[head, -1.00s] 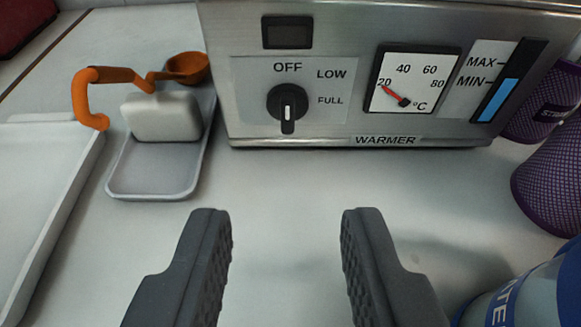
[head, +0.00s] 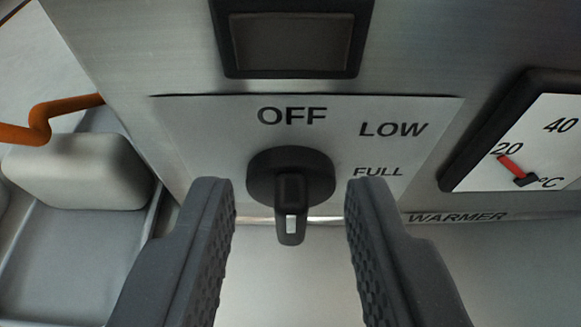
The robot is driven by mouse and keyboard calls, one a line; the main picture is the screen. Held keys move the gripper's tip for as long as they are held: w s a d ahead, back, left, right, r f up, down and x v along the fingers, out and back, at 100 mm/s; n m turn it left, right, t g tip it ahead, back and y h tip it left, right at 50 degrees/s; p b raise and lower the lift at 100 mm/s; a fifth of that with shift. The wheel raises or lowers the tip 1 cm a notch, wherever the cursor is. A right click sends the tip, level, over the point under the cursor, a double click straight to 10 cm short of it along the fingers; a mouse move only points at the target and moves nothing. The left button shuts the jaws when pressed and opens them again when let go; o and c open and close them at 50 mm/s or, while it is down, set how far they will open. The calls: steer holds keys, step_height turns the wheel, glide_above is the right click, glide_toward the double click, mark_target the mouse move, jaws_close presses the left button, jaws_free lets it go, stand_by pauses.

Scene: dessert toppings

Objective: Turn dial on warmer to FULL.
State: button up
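The warmer (head: 400,70) is a brushed-metal box filling the upper part of the head view. Its black dial (head: 291,180) sits on a light panel with OFF above it, LOW at its upper right and FULL at its right. The dial's raised grip (head: 290,210) stands upright in the picture, in line with OFF, with a white mark at its near end. My gripper (head: 289,190) is open, one dark finger on each side of the dial. Clear gaps show between both fingers and the dial. Nothing is held.
A dark display window (head: 292,42) is above the dial. A gauge (head: 530,140) on the right has its red needle near 20. On the left, a grey tray (head: 60,250) holds a pale block (head: 78,172), with an orange handle (head: 50,115) behind it.

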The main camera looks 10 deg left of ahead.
steer(key=shift+w+f, duration=0.15)
steer(key=shift+w, duration=0.05)
jaws_close()
